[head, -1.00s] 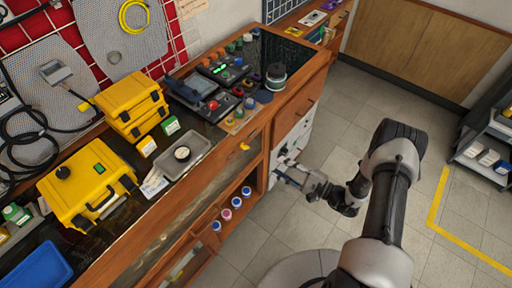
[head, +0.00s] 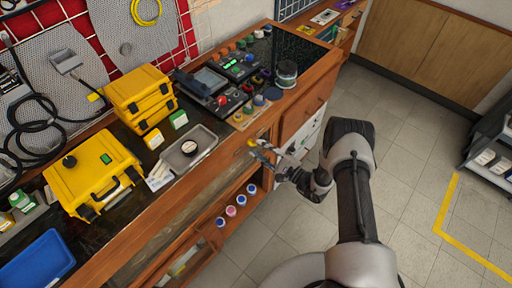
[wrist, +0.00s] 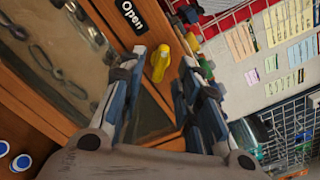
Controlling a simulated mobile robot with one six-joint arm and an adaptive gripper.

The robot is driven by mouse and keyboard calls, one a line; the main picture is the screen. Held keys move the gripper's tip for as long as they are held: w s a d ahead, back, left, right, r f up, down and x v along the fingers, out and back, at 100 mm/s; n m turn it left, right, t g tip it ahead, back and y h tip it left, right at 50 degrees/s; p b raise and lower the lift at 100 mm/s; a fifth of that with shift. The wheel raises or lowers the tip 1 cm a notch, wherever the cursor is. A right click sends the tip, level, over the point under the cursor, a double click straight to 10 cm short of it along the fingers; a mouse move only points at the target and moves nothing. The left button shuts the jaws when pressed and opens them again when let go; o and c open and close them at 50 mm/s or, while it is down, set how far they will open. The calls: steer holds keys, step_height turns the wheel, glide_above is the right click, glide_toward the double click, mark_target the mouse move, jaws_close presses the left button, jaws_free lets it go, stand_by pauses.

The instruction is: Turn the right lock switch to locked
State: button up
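A yellow lock switch (head: 251,143) sits on the wooden cabinet front below the bench top. In the wrist view the same yellow switch (wrist: 160,63) shows between the two fingertips, beyond them, close to a black label reading "Open" (wrist: 131,15). My gripper (head: 264,152) is just to the right of the switch in the head view. In the wrist view my gripper (wrist: 164,70) is open, with its fingers apart and nothing held. I cannot tell whether a finger touches the switch.
A glass-fronted cabinet door (wrist: 60,60) with tools behind it lies left of the switch in the wrist view. The bench top holds yellow cases (head: 95,170), a grey tray (head: 205,140) and a control panel (head: 235,68). Open floor (head: 395,150) lies to the right.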

steer(key=shift+x, duration=1.4)
jaws_close()
